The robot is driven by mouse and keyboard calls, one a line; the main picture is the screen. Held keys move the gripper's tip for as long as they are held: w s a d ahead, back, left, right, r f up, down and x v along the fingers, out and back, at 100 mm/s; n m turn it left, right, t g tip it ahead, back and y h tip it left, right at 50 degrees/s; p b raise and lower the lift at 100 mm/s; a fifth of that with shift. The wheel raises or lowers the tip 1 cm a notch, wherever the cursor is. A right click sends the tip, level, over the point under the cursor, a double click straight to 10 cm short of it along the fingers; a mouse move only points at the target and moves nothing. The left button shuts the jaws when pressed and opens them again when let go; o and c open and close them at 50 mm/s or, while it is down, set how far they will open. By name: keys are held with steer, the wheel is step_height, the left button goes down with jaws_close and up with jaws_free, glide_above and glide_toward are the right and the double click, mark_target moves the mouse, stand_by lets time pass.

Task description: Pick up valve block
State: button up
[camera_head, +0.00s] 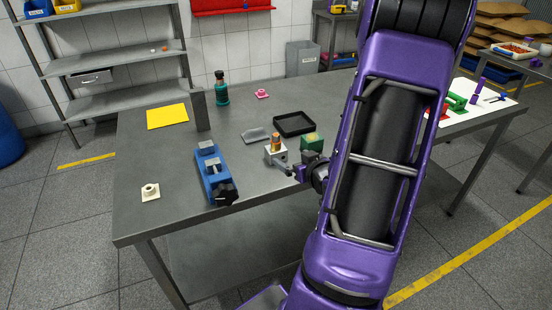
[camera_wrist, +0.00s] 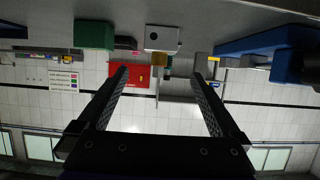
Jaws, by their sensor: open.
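The valve block, as I take it, is a light grey block (camera_head: 270,158) with an orange top part, standing on the table. In the wrist view, which shows the scene upside down, the block (camera_wrist: 161,38) has a round hole in its near face and sits between the lines of the fingers, just beyond their tips. My gripper (camera_wrist: 160,73) is open and empty. In the head view my gripper (camera_head: 286,168) is small and partly hidden beside the block, low over the table. I cannot tell the exact gap.
A green box (camera_head: 313,142) stands close to the block's right; a blue vise (camera_head: 214,175) is to its left. A black tray (camera_head: 294,123) and a grey piece (camera_head: 255,135) lie behind. A white flanged part (camera_head: 150,193) lies front left. The table's front middle is clear.

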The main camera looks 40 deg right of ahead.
mark_target(278, 148)
steer(key=x, duration=1.3)
steer(key=shift+w+r, duration=0.15)
steer(key=shift+r, duration=0.05)
steer(key=shift+r, duration=0.1)
jaws_close()
